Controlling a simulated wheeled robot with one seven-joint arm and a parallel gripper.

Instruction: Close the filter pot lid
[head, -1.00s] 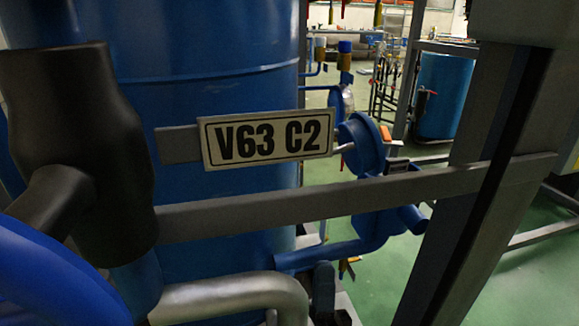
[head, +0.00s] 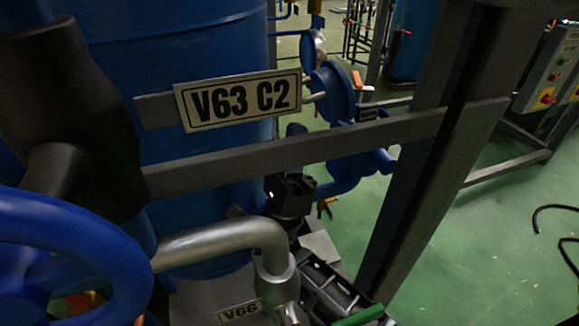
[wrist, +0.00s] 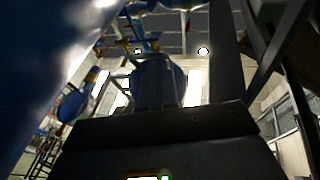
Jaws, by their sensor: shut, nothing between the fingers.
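The blue round lid (head: 335,92) of what looks like the filter pot stands on edge right of the V63 C2 sign, its flat face steeply tilted. The blue pot body (head: 347,172) is below it, partly hidden by the grey crossbar, so I cannot see its mouth. In the wrist view a dark block, seemingly my gripper's body, fills the bottom; the lid is not clear there.
A grey crossbar (head: 230,162) runs between my gripper and the lid area, meeting a thick slanted post (head: 425,160) at right. A blue handwheel (head: 60,235) and a silver pipe (head: 215,243) crowd the lower left. Green floor (head: 480,235) lies open at right.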

